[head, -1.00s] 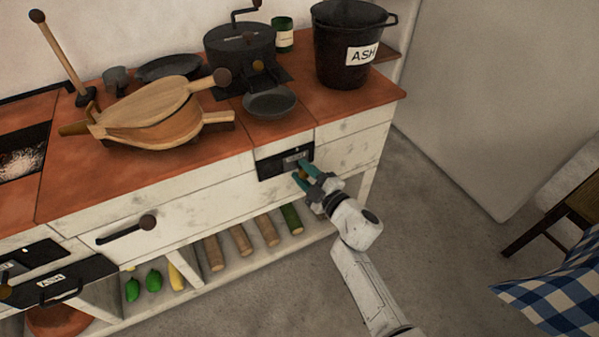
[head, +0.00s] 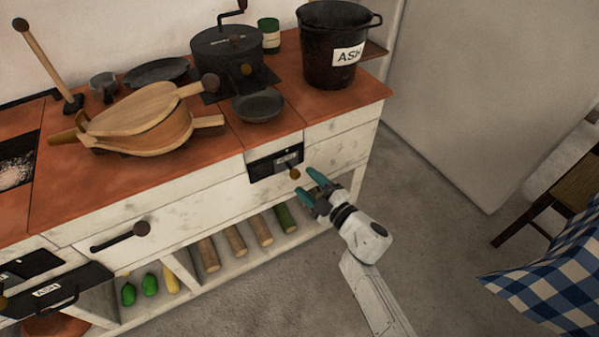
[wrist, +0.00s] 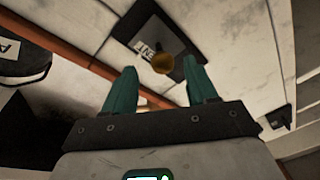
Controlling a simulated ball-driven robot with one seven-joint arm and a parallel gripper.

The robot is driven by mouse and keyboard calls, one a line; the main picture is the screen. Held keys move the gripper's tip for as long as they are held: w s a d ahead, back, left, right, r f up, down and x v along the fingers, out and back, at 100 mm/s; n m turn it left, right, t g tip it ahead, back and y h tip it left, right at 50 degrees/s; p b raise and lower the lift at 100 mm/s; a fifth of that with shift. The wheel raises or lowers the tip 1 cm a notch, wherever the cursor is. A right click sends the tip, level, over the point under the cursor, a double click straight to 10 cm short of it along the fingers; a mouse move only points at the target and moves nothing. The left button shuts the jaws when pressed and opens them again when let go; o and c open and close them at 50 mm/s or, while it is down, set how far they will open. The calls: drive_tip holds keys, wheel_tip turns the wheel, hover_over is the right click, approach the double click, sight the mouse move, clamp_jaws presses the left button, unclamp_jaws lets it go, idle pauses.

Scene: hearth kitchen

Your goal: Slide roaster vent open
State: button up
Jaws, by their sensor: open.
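The roaster vent is a dark plate (head: 274,163) with a small label and a round brass knob (head: 294,174), set in the white cabinet front below the countertop edge. In the head view the knob is at the plate's lower right. In the wrist view the vent plate (wrist: 158,42) and the brass knob (wrist: 163,63) lie beyond the fingertips. My gripper (head: 308,183) is open and empty, with teal fingers. It is just right of the knob and apart from it in the head view. The roaster drum (head: 228,52) stands on the counter above.
A dark pan (head: 258,107) and wooden bellows (head: 140,124) lie on the red countertop (head: 330,101). A black ash bucket (head: 325,68) stands at the right end. Logs (head: 235,244) lie on the lower shelf.

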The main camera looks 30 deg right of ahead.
drive_tip(key=s, duration=0.2)
drive_tip(key=s+d+p, duration=0.1)
drive_tip(key=s, duration=0.2)
drive_tip(key=shift+s, duration=0.3)
drive_tip(key=s+d+f+m+g+h, duration=0.2)
drive_tip(key=s+d+m+g+h, duration=0.5)
drive_tip(key=s+d+m+h, duration=0.4)
drive_tip(key=s+a+m+g+y, duration=0.3)
drive_tip(key=s+a+g+y, duration=0.55)
drive_tip(key=s, duration=0.75)
drive_tip(key=s+a+r+g+h+p, duration=0.1)
drive_tip(key=a+r+p, duration=0.2)
drive_tip(key=r+p, duration=1.3)
drive_tip(key=shift+a+r+p, duration=0.15)
drive_tip(key=shift+r+p, duration=0.2)
drive_tip(key=shift+p, duration=0.25)
